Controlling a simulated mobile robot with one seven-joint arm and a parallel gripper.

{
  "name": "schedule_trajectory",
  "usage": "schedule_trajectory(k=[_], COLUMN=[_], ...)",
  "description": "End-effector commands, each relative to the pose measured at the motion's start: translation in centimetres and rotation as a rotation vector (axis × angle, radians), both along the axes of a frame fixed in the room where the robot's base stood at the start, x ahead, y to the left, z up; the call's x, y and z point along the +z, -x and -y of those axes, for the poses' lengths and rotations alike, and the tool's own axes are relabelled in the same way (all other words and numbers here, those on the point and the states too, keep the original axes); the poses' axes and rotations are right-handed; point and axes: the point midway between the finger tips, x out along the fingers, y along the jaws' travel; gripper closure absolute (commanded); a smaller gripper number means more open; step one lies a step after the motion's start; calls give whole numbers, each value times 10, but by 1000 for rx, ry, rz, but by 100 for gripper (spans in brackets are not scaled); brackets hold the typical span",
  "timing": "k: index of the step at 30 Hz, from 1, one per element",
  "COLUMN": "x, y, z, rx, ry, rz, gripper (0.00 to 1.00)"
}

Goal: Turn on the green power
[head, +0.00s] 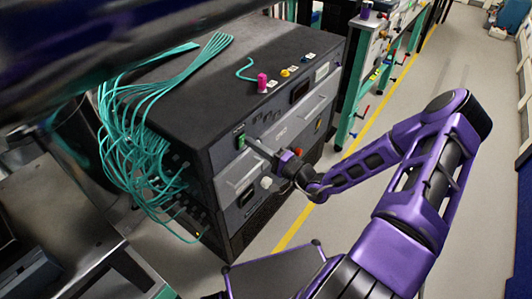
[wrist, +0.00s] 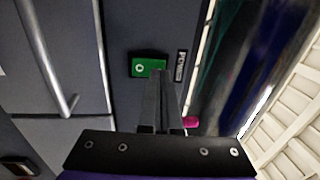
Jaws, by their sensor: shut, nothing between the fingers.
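The green power switch (head: 241,141) is on the upper left of the front panel of a dark equipment cabinet (head: 237,210). In the wrist view the green switch (wrist: 140,68) has a pale round mark on its left part, and a "POWER" label (wrist: 180,66) stands to its right. My gripper (head: 250,142) is shut and empty, its fingers pointing at the panel. In the wrist view my gripper's fingertips (wrist: 158,74) overlap the right part of the switch and hide some of it. I cannot tell whether they touch it.
Metal handles (wrist: 62,100) stick out of the panel. A pink knob (head: 262,82) and other small controls are on the cabinet top. Teal cables (head: 130,150) hang at its left. The floor (head: 390,110) to the right is clear, beyond a yellow line.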

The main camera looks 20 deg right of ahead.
Motion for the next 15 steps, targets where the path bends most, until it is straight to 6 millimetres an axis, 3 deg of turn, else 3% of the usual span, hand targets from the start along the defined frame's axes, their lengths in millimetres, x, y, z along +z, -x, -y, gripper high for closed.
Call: schedule_trajectory(k=[15], x=[2], y=[-7], z=[-6], rx=[0], ry=[1], rz=[-2], gripper=[100])
